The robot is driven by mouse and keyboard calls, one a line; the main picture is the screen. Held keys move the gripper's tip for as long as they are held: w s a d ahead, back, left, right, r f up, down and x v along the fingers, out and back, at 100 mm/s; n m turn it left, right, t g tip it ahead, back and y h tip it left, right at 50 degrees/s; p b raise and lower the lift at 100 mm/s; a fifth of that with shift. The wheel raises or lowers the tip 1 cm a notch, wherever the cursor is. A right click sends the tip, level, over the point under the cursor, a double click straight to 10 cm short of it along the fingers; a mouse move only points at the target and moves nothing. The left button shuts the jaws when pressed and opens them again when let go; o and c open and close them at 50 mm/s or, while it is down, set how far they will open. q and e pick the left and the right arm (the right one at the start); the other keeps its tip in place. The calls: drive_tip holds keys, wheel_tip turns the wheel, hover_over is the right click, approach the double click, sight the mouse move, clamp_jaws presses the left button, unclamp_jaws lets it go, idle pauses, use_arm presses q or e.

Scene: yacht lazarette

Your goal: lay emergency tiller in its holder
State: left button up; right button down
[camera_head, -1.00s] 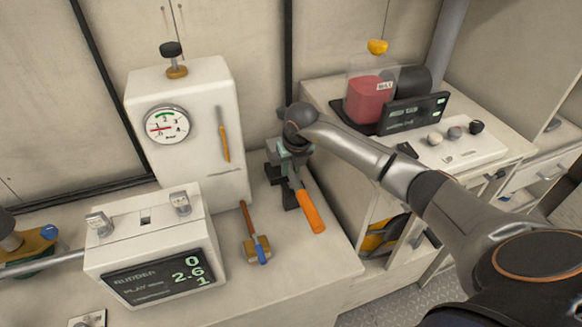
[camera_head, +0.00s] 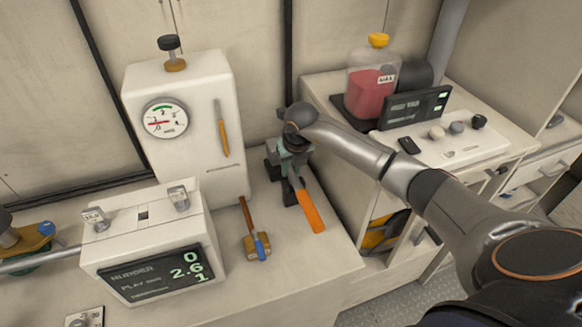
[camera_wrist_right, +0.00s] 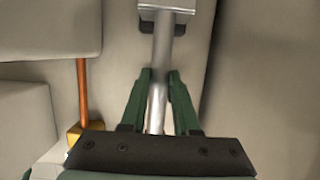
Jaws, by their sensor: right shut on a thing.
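The emergency tiller shows its orange grip (camera_head: 311,212) in the head view, pointing toward the counter's front edge. Its silver shaft (camera_wrist_right: 157,105) runs between the green fingers of my right gripper (camera_wrist_right: 163,80) in the right wrist view. My right gripper also shows in the head view (camera_head: 292,152) and is shut on the tiller, low over the counter. A dark holder block (camera_head: 289,193) stands under the shaft near the grip. The tiller's silver end piece (camera_wrist_right: 166,7) lies over another dark block (camera_wrist_right: 176,28). I cannot tell whether the shaft touches the blocks. My left gripper is not in view.
A tool with a brown handle and brass base (camera_head: 255,243) lies left of the tiller. A white cabinet with a gauge (camera_head: 165,118) and a rudder display box (camera_head: 157,275) stand farther left. A red-filled jar (camera_head: 373,92) stands on the right cabinet.

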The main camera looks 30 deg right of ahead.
drive_tip(key=shift+b+x, duration=0.85)
drive_tip(key=shift+x, duration=0.15)
drive_tip(key=shift+s+a, duration=0.1)
drive_tip(key=shift+s, duration=0.1)
